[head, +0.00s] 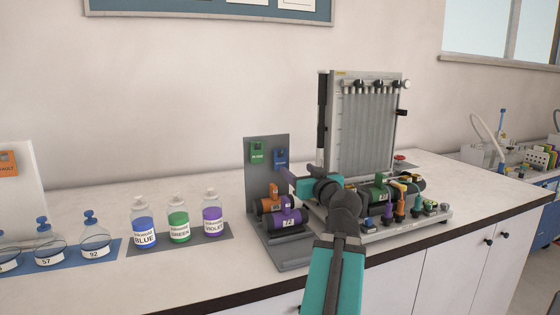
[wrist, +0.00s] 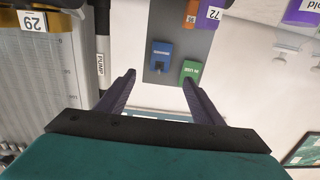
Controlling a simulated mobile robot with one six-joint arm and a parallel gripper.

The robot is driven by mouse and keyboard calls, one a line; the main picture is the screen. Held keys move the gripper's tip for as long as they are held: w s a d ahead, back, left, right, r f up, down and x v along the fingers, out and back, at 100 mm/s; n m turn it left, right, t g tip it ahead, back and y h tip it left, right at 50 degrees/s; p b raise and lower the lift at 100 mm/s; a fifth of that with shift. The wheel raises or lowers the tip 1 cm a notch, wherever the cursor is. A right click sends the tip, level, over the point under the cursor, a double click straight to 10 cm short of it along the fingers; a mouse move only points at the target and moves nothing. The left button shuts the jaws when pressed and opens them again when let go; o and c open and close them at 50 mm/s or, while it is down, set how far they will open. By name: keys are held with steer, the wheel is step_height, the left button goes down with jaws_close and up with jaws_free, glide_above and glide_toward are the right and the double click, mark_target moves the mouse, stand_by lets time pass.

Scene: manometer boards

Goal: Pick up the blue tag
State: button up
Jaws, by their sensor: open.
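The blue tag (head: 281,158) hangs on the upper right of an upright grey panel (head: 259,195). In the wrist view the blue tag (wrist: 163,56) lies ahead of my gripper (wrist: 157,77), between the lines of its two fingers and left of the green tag. My gripper (head: 287,178) is open and empty. In the head view it is beside the panel, just below and close to the blue tag. The wrist picture appears turned over, with the panel's lower part at the top. The tag and the fingers look apart.
A green tag (head: 257,152) hangs left of the blue one. Orange and purple cylinders (head: 282,217) lie below on the stand. Labelled bottles (head: 178,220) stand left on the counter.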

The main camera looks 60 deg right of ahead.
steer(key=shift+p+x, duration=0.9)
steer(key=shift+p, duration=1.5)
steer(key=shift+w+d+r+p, duration=0.15)
steer(key=shift+w+d+p, duration=0.15)
steer(key=shift+p, duration=0.75)
steer(key=p, duration=0.3)
glide_toward(281, 157)
steer(key=shift+x, duration=1.5)
steer(key=shift+w, duration=0.1)
steer(key=shift+p+x, duration=0.5)
steer(key=shift+x, duration=2)
